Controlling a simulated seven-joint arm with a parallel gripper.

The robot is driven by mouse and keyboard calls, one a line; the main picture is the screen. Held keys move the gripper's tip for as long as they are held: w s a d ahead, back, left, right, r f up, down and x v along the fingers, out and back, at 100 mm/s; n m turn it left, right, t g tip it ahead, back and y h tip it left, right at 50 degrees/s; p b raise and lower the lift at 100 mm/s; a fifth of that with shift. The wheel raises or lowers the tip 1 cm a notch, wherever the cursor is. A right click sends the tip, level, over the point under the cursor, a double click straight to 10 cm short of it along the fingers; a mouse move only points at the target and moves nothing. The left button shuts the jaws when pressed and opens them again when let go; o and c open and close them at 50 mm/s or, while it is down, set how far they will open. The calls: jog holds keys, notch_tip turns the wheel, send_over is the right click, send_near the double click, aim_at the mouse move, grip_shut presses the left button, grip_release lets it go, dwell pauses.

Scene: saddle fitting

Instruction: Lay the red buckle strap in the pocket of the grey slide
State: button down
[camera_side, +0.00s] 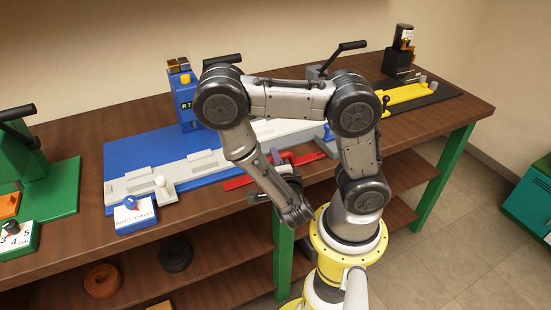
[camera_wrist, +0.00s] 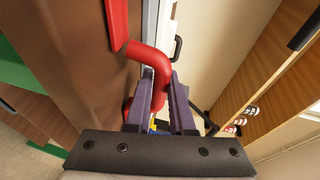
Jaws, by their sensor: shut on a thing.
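The exact grip point is hidden between the fingers. The grey slide (camera_side: 185,166) lies lengthwise on the blue base, behind the strap. Its raised blocks show, but I cannot make out the pocket clearly.
A blue-and-white box (camera_side: 135,214) stands at the bench's front edge. A green fixture (camera_side: 55,190) is left; a black-and-yellow one (camera_side: 408,94) is right.

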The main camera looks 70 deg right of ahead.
jog(key=shift+f, duration=0.2)
jog(key=c, duration=0.8)
grip_release()
jog(key=shift+a, duration=0.1)
